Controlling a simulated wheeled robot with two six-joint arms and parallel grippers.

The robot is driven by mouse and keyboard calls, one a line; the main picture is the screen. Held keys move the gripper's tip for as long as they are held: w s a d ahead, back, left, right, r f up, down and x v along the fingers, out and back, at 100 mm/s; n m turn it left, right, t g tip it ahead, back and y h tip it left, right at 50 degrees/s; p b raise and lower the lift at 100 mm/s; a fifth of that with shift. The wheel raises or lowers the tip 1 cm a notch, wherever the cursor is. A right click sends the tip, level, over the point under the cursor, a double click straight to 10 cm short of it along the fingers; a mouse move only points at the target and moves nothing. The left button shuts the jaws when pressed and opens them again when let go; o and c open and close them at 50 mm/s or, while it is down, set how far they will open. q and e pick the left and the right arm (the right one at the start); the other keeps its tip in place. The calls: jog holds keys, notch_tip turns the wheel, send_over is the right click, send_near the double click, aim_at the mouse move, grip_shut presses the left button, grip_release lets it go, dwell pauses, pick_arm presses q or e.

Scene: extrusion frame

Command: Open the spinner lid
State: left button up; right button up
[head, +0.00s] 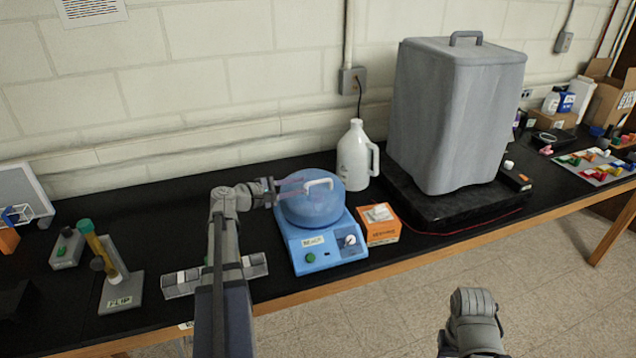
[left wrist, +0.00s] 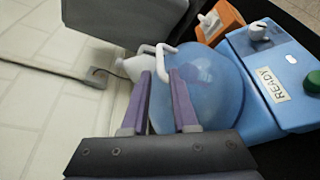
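The spinner (head: 328,244) is a blue box on the black bench, with a green button, a white knob and a "READY" label. Its translucent blue domed lid (head: 314,208) is down on the base, with a white handle (head: 318,183) on top. The lid also shows in the left wrist view (left wrist: 215,90), with the handle (left wrist: 157,48) by my fingertips. My left gripper (head: 300,185) reaches in from the left at handle height. Its two purple fingers (left wrist: 160,74) are apart, with part of the handle seen between their tips; contact cannot be told. My right gripper is out of view; only a grey arm part shows.
An orange box (head: 382,232) stands close right of the spinner, and a white jug (head: 356,155) behind it. A large grey covered container (head: 455,115) stands further right. A grey rack (head: 184,284) and a tube stand (head: 121,290) are at left.

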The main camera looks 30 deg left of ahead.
aim_at(313, 183)
pick_arm(q)
jog(key=b+x, duration=0.1)
jog(key=x, duration=0.6)
jog(key=shift+w+d+f, duration=0.1)
jog(key=shift+w+d, duration=0.1)
jog(key=shift+w, duration=0.05)
grip_shut()
dwell(1.2)
